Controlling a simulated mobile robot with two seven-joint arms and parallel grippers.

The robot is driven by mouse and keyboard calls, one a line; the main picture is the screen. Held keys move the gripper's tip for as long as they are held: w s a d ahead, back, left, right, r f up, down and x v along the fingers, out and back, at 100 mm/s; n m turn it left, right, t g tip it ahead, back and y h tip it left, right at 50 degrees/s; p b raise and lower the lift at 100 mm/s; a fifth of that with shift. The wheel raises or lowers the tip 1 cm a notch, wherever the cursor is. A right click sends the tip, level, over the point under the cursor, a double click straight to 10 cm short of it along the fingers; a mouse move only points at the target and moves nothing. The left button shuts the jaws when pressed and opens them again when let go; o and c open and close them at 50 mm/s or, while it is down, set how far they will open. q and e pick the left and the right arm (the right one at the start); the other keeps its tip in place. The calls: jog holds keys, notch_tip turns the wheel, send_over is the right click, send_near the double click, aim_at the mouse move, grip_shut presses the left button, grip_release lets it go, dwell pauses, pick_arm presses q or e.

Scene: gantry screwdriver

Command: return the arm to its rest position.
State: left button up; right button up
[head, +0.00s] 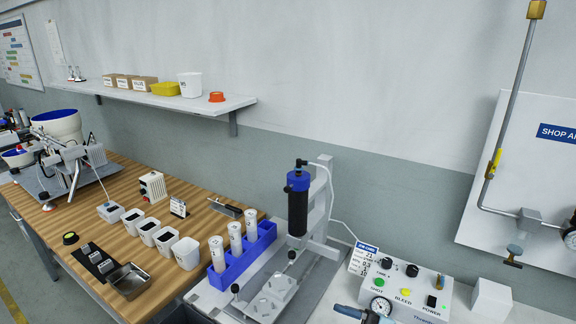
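Neither of my arms and neither of my grippers can be identified in the head view, so their pose and finger state are hidden. A gantry stand (322,205) stands on the bench at the centre. It carries an upright black cylinder (297,210) with a blue cap. Below it, a light metal fixture block (272,296) sits on a grey base plate.
A blue rack (242,262) holds white tubes left of the stand. Several white bins (145,233) and a metal tray (129,280) sit on the wooden bench (205,215). A control box (405,285) stands right. A wall shelf (180,102) runs behind.

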jog(key=s+d+f+m+t+h, duration=0.2)
jog(key=s+d+f+m+h, duration=0.3)
jog(key=s+f+m+h, duration=0.45)
jog(key=s+d+f+m+t+h, duration=0.35)
jog(key=s+f+m+h, duration=0.25)
jog(key=f+m, duration=0.55)
pick_arm(q)
notch_tip(320, 180, up, 12)
jog(key=s+a+p, duration=0.1)
jog(key=p, duration=1.3)
jog(key=shift+r+m, duration=0.15)
jog(key=shift+m, duration=0.15)
pick_arm(e)
notch_tip(320, 180, up, 13)
jog(key=d, duration=0.1)
jog(key=shift+s+d+n+g, duration=0.2)
jog(key=shift+s+n+g, duration=0.1)
jog(key=shift+g, duration=0.05)
pick_arm(q)
jog(key=shift+d+r, duration=0.1)
jog(key=shift+r, duration=0.05)
jog(key=shift+w, duration=0.1)
